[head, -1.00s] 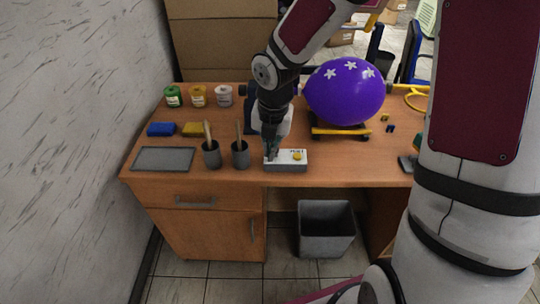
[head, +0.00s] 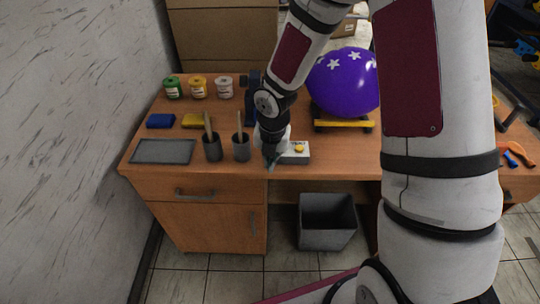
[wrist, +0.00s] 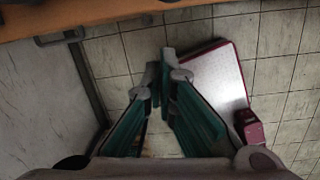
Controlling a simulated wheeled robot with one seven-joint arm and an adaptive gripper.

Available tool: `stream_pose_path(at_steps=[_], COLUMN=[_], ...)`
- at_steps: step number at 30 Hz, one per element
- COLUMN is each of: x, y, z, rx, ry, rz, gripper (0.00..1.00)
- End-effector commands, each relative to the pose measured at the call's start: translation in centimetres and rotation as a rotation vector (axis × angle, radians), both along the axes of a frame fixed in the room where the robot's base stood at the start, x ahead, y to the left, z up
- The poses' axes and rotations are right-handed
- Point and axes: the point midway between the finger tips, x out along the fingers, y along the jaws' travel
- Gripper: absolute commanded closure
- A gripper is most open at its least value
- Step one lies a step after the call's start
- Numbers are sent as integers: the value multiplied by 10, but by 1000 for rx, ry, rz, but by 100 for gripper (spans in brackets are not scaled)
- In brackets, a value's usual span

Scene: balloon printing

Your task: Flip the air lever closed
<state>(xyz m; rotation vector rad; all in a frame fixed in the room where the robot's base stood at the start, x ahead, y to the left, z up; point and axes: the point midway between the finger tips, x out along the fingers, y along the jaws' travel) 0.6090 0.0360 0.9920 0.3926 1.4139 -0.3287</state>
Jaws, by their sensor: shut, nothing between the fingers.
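A small white box (head: 297,153) with a yellow button (head: 299,149) lies near the front edge of the desk. My gripper (head: 270,165) is at its left end, pointing down near the desk's front edge, and covers part of it. In the wrist view the fingers (wrist: 161,72) are close together with nothing held, above the floor just off the desk edge. I cannot make out the air lever or its position. A purple balloon (head: 343,84) with white stars sits behind the box, above a yellow-fronted stand (head: 343,123).
Two grey cups (head: 212,150) with brushes, a grey tray (head: 163,152), blue and yellow blocks (head: 161,121) and paint jars (head: 174,88) occupy the desk's left. A grey bin (head: 327,220) stands below. Orange-handled pliers (head: 512,153) lie at right.

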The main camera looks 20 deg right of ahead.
Motion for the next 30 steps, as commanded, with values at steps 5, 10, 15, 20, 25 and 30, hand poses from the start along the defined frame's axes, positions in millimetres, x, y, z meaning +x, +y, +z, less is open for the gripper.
stream_pose_path(at_steps=[5,10,15,20,25,30], x=[16,25,27,27,28,29], y=[-10,-15,-16,-16,-14,-6], z=[12,17,17,17,18,21], rx=[0,1,0,0,3,15], ry=[-5,-4,-4,-4,2,34], rz=[-6,-6,-4,-4,-4,-6], gripper=[100,100,100,100,100,100])
